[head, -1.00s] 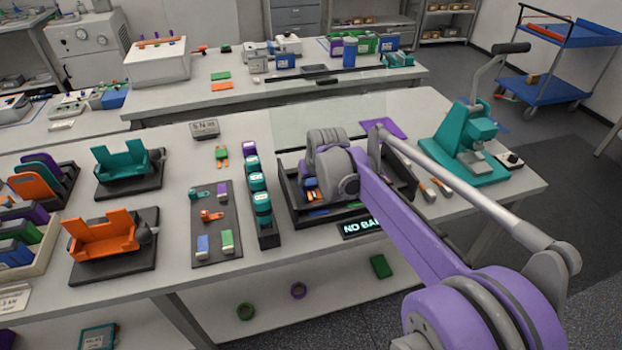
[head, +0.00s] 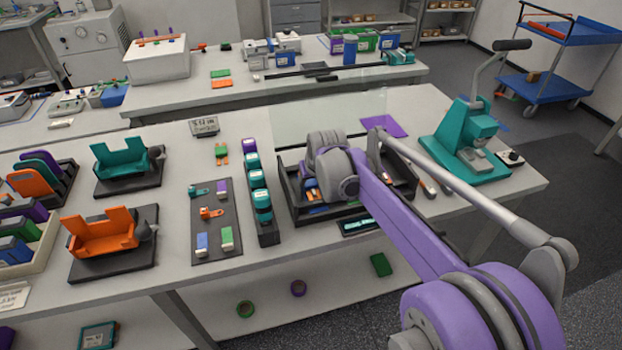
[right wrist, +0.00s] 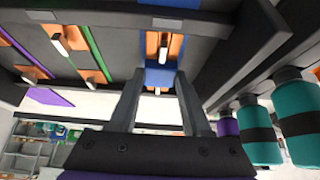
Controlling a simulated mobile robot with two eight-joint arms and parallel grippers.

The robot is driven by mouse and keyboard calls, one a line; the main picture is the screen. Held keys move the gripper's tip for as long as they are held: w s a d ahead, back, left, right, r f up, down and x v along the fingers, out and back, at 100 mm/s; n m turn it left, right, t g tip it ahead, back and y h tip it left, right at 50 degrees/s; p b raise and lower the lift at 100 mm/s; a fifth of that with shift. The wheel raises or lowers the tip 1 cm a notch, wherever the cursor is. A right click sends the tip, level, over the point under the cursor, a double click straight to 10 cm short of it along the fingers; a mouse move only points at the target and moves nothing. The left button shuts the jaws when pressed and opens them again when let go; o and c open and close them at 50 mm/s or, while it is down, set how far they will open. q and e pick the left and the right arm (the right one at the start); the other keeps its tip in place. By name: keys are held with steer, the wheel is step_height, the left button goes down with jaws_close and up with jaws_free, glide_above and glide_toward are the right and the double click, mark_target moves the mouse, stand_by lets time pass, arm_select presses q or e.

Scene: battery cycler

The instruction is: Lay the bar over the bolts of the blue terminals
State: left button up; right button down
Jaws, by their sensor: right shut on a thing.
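The black open tray (head: 297,204) on the bench holds blue and orange parts under my right wrist. In the right wrist view, a blue terminal block (right wrist: 160,76) shows between my fingers. An orange metal piece with a silver bolt (right wrist: 163,40) sits just beyond it. My right gripper (right wrist: 160,72) is low in the tray and shut on the bar. The bar itself is mostly hidden between the fingers, and I cannot tell whether it rests on the bolts. In the head view, my wrist covers the fingertips. My left gripper is not in view.
A rack of teal and purple cylinders (head: 267,232) stands close left of the tray. A teal lever press (head: 470,145) is at the right. Orange (head: 102,235) and teal (head: 122,160) holders stand left. Other orange tabs with bolts (right wrist: 57,42) are inside the tray.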

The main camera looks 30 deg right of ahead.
steer(key=shift+c, duration=1.4)
jaws_free()
steer(key=v, duration=1.1)
steer(key=shift+p, duration=0.45)
